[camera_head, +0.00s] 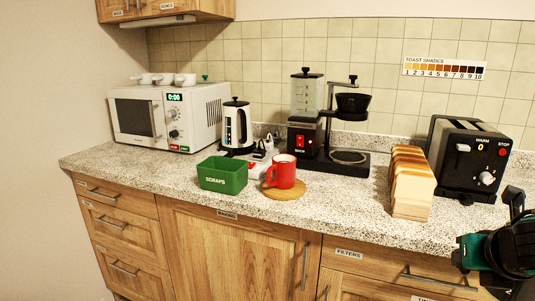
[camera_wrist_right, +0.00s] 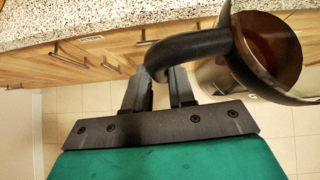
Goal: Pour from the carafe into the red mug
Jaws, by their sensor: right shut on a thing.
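The red mug (camera_head: 285,172) stands upright on a round wooden coaster (camera_head: 284,193) on the counter. Its handle points left, and a pale rim shows at the top. My right gripper (camera_wrist_right: 160,80) is shut on the black handle (camera_wrist_right: 190,46) of the carafe. The glass carafe (camera_wrist_right: 215,75) has a metal band and dark brown liquid inside. In the wrist view it hangs in front of the counter, above the floor. In the head view my right wrist is at the lower right edge, well right of the mug; the carafe is not clearly visible there. My left gripper is not in view.
A green scraps bin (camera_head: 222,175) stands left of the mug. Behind are a kettle (camera_head: 237,127) and a coffee maker (camera_head: 305,125) with an empty plate. A bread loaf (camera_head: 411,190) and a black toaster (camera_head: 470,155) stand to the right. Counter between mug and loaf is clear.

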